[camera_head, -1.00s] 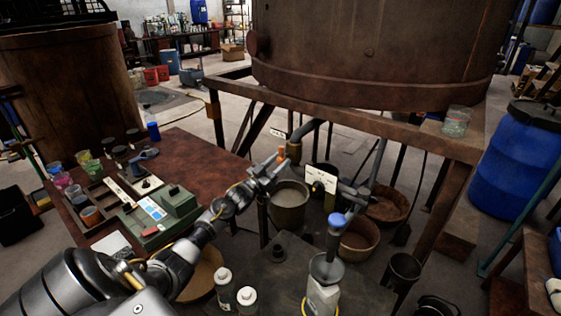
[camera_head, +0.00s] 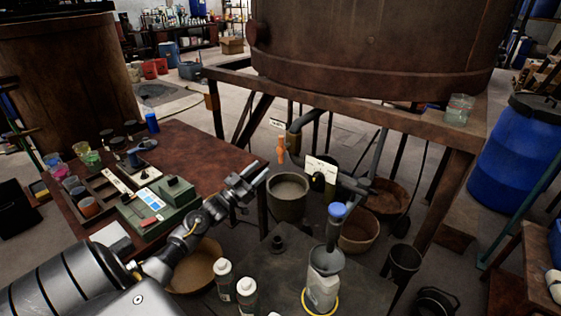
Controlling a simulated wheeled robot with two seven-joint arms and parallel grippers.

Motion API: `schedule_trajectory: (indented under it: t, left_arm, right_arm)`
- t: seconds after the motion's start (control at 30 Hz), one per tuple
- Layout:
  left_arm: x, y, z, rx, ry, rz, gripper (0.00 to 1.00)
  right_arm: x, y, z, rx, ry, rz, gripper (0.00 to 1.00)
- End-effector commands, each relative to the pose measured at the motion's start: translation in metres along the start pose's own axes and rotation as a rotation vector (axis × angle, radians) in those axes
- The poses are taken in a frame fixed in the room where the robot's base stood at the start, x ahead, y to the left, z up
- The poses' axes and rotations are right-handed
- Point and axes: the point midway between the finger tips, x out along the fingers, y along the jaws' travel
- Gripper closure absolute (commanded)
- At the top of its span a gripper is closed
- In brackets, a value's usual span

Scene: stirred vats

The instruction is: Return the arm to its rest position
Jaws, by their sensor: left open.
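My left arm comes in from the lower left. Its left gripper (camera_head: 258,176) is open and empty, at the right edge of the brown table. It is apart from the orange valve handle (camera_head: 281,149) on the pipe under the large rusty vat (camera_head: 370,45). A grey bucket (camera_head: 288,196) stands below that pipe, to the right of the gripper. My right gripper is not in view.
A brown table (camera_head: 205,160) holds a green device (camera_head: 160,205), a tray and several small jars. A dark stand in front holds white bottles (camera_head: 246,290) and a funnel in a container (camera_head: 324,270). A blue barrel (camera_head: 510,160) stands at right.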

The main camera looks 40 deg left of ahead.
Motion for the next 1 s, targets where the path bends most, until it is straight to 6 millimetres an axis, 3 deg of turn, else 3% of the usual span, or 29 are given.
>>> schedule_trajectory:
  t: [0.27,0.37,0.47,0.57,0.7,0.83,1.0]
  left_arm:
    - [-0.001,0.003,0.003,0.0,-0.01,-0.003,0.59]
    - [-0.005,0.016,0.019,0.007,-0.073,-0.023,0.59]
    - [-0.019,0.044,0.05,0.025,-0.208,-0.063,0.59]
    - [-0.046,0.085,0.085,0.051,-0.401,-0.11,0.59]
    - [-0.1,0.147,0.12,0.086,-0.699,-0.156,0.59]
    - [-0.16,0.203,0.131,0.101,-0.968,-0.167,0.59]
    - [-0.221,0.252,0.122,0.1,-1.222,-0.147,0.59]
  right_arm:
    - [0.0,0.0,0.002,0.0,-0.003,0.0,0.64]
    - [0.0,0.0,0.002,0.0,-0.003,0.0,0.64]
    - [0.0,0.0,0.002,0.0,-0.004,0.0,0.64]
    - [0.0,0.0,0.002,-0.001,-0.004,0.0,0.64]
    - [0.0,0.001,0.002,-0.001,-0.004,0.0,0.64]
    - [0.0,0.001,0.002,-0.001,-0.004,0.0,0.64]
    - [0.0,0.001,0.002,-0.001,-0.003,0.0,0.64]
